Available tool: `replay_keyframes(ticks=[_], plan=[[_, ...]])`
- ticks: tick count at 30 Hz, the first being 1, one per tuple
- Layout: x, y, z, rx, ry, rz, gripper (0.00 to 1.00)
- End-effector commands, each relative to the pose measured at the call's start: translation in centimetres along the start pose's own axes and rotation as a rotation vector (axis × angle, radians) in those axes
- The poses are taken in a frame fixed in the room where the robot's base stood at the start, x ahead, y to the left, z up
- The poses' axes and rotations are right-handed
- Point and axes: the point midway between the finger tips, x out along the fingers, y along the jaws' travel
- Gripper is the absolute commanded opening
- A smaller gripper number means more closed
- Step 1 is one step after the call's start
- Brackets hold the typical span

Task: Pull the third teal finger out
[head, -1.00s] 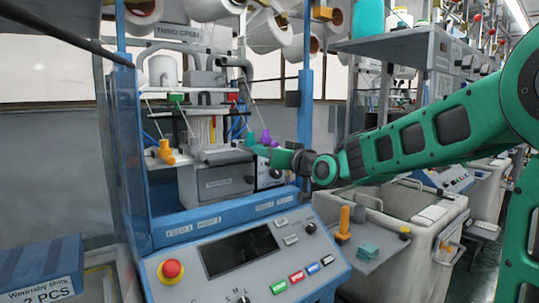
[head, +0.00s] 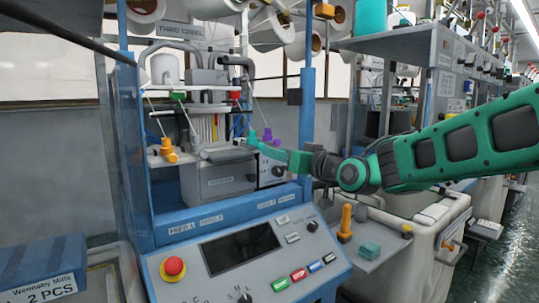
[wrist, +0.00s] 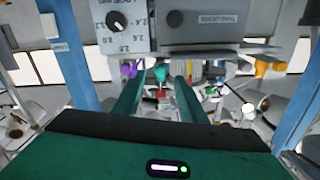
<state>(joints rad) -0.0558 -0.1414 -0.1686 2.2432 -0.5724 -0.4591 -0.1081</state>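A teal knob-like piece (head: 252,138) stands at the right side of the knitting machine's grey head, beside a purple one (head: 277,136). My gripper (head: 267,149) reaches in from the right, close to these pieces. In the wrist view my gripper (wrist: 158,82) has its two teal fingers apart. The teal piece (wrist: 161,71) shows in the gap between them, and the purple piece (wrist: 128,70) is left of the left finger. I cannot tell whether the fingers reach around the teal piece or stop short of it. Which teal piece is the third finger is not clear.
A grey block with a dial (wrist: 117,21) sits close by. Blue posts (head: 305,110) frame the machine. An orange knob (head: 168,150) stands at its left. A control panel with a red button (head: 173,268) is below. A side shelf with an orange peg (head: 346,222) is at right.

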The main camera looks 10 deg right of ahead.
Motion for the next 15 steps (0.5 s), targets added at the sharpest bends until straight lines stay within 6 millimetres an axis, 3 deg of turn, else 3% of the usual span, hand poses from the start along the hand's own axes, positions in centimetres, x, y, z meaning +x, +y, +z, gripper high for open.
replay_keyframes(ticks=[6, 15], plan=[[-3.6, 0.1, 0.0, 0.000, 0.001, 0.003, 0.38], [-5.1, 0.1, 0.1, 0.000, 0.000, 0.002, 0.38]])
